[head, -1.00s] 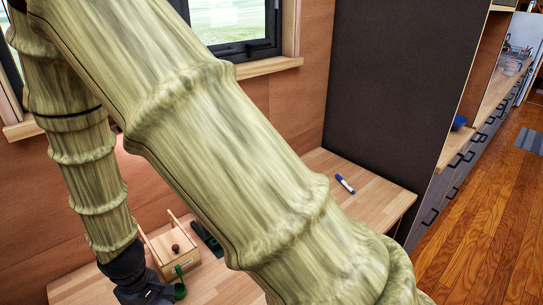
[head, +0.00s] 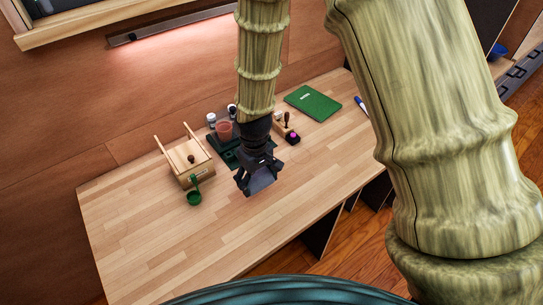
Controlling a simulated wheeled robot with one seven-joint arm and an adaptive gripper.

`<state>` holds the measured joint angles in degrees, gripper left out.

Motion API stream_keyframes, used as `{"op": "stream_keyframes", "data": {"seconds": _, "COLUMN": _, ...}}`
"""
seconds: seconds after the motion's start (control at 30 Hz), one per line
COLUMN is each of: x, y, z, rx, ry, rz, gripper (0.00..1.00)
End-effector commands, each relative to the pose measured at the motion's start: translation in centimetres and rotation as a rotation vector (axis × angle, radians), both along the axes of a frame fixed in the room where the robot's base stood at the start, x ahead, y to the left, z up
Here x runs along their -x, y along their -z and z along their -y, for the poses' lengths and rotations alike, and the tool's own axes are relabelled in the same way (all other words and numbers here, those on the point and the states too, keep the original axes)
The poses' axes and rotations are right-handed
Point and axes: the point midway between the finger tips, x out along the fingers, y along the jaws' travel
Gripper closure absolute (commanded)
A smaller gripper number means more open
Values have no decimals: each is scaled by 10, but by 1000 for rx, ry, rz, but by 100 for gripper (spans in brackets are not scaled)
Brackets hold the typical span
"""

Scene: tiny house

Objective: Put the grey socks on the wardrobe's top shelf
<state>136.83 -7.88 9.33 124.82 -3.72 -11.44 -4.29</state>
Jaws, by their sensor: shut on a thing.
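My gripper (head: 258,184) hangs from my arm, pointing down above the wooden desk, near its middle. It is shut on a small grey thing, which I take to be the grey socks; the dark fingers hide most of it and its outline is hard to tell. I see no other socks on the desk. I cannot make out the wardrobe or its top shelf in the head view.
The desk's front left is clear. My arm covers the right side.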

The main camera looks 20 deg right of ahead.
Motion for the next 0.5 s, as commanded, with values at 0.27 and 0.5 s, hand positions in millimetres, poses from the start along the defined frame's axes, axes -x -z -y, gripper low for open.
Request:
{"op": "stream_keyframes", "data": {"seconds": 0.27, "x": -52, "y": 3, "z": 26, "rx": -2, "ry": 3, "rz": 0, "gripper": 46}}
{"op": "stream_keyframes", "data": {"seconds": 0.5, "x": -90, "y": 8, "z": 45, "rx": -1, "ry": 4, "rz": 0, "gripper": 46}}
